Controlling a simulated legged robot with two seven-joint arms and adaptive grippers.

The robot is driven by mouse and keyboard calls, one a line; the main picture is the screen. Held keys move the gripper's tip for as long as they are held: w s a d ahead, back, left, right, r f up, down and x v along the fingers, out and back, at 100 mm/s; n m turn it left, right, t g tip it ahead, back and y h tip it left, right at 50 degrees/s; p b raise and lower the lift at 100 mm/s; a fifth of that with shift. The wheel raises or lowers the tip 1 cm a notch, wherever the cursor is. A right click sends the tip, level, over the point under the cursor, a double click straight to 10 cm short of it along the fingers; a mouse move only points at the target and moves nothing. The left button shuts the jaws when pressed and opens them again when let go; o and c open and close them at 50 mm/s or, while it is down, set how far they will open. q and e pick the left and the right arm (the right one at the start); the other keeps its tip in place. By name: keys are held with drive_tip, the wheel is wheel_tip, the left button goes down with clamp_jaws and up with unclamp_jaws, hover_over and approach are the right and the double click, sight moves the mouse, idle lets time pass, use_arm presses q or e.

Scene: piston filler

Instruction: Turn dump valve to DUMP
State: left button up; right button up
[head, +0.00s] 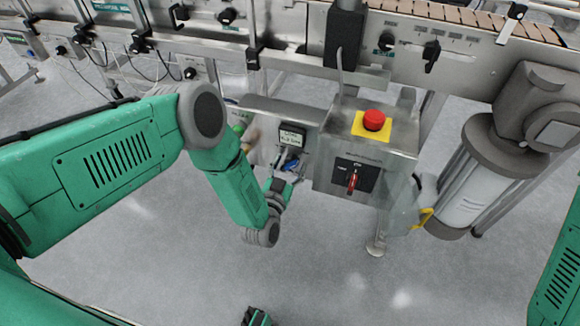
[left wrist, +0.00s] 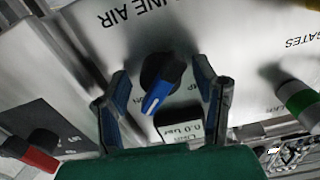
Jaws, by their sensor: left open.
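The dump valve shows in the left wrist view as a round black knob with a blue handle (left wrist: 163,82) on a metal plate lettered LINE AIR, upside down here. The handle's white line points to the lower left of the picture. Partly hidden lettering beside it seems to end in MP. My left gripper (left wrist: 162,76) is open, with one finger on each side of the knob and visible gaps between. In the head view my left gripper (head: 282,183) is small and in front of the blue handle (head: 290,165). A dark and green part of mine at the bottom edge may be the right gripper (head: 257,317).
A small display (head: 292,136) sits close by the valve. To its right, a box carries a red emergency button (head: 373,120) and a red-handled switch (head: 352,181). A green-banded part (left wrist: 298,97) sticks out near my right-hand finger in the wrist view. Open floor lies below.

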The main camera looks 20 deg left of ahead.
use_arm(q)
drive_tip(key=c, duration=1.1)
drive_tip(key=shift+c, duration=0.2)
